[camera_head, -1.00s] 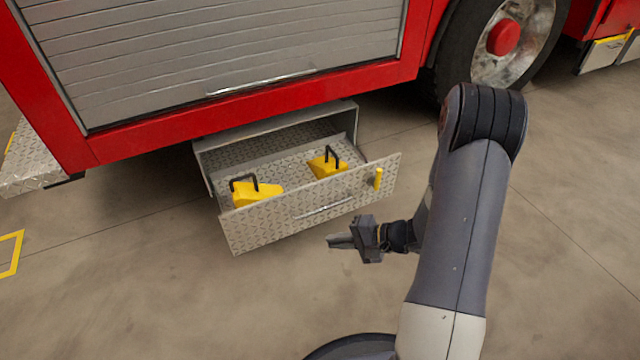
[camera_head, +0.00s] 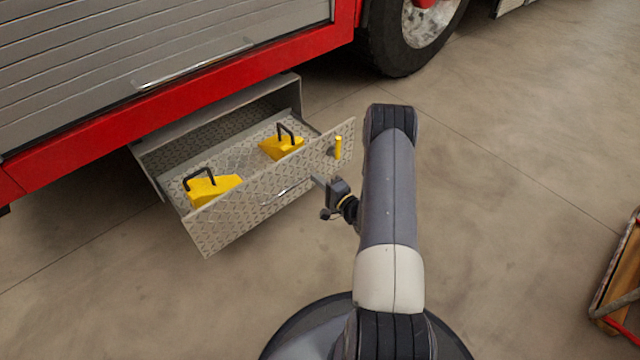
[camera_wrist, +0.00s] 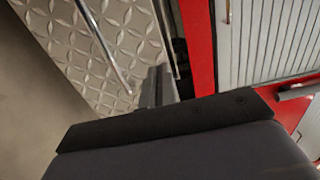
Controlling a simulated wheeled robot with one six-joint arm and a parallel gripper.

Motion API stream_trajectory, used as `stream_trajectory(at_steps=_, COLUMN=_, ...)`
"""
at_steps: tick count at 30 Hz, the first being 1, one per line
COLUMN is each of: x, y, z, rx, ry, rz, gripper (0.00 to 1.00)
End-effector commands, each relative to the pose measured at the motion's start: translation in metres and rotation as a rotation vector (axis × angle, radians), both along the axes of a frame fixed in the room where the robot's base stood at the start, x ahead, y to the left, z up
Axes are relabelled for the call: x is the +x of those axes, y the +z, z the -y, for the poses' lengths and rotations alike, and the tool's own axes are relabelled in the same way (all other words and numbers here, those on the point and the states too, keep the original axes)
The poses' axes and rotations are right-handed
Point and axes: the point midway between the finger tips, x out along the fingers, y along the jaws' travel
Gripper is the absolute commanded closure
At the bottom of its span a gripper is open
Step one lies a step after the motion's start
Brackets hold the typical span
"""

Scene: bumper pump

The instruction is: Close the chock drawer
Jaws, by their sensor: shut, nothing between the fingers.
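The chock drawer (camera_head: 232,212) stands pulled out from its housing under the red truck. Its front is diamond-patterned metal with a bar handle (camera_head: 284,191) and a yellow latch (camera_head: 338,148) near the right end. Two yellow chocks with black handles lie inside, one at the left (camera_head: 214,189) and one at the right (camera_head: 283,146). My gripper (camera_head: 318,182) is shut and empty, in front of the right half of the drawer front, close to the handle's right end. In the wrist view the drawer front (camera_wrist: 85,45) and its handle (camera_wrist: 103,45) show beside the fingers (camera_wrist: 155,85). Whether they touch is unclear.
The truck's red sill (camera_head: 180,105) and grey shutter (camera_head: 140,50) rise above the drawer. A wheel (camera_head: 395,40) stands behind at the right. A wooden cart-like object (camera_head: 618,280) is at the right edge. The floor between is clear.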

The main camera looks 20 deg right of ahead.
Motion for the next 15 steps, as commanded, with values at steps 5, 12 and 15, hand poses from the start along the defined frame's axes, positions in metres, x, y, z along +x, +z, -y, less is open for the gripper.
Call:
stream_trajectory(at_steps=5, x=0.039, y=-0.003, z=-0.014, rx=-0.001, ry=0.004, rz=0.003, gripper=1.0)
stream_trajectory(at_steps=12, x=0.077, y=-0.002, z=-0.026, rx=0.0, ry=0.003, rz=0.001, gripper=1.0)
stream_trajectory(at_steps=15, x=0.086, y=-0.002, z=-0.029, rx=0.001, ry=0.002, rz=0.0, gripper=1.0)
